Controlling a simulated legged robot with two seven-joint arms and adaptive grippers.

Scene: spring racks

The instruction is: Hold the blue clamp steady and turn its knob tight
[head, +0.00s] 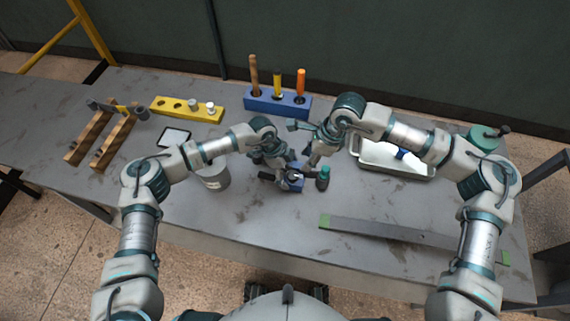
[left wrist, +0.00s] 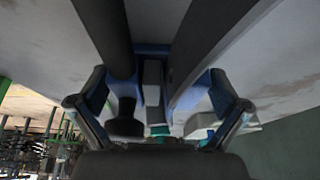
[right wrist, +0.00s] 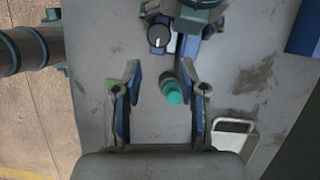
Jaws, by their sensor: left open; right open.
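The blue clamp (head: 293,184) stands on the grey table at the centre front, partly covered by my left gripper (head: 278,172). Its black round knob with a white mark (right wrist: 158,36) shows at the top of the right wrist view. In the left wrist view, blue clamp parts (left wrist: 152,88) lie between my open left fingers; whether they touch cannot be told. My right gripper (right wrist: 164,76) is open and empty. It points down near the clamp, above a small green-capped bottle (right wrist: 172,92), with the knob beyond its fingertips.
A metal tray (head: 380,170) lies on the right and a long grey bar (head: 400,238) at the front right. A blue tool block (head: 268,106), a yellow block (head: 165,104), wooden racks (head: 112,144) and a grey cup (head: 214,180) are also on the table.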

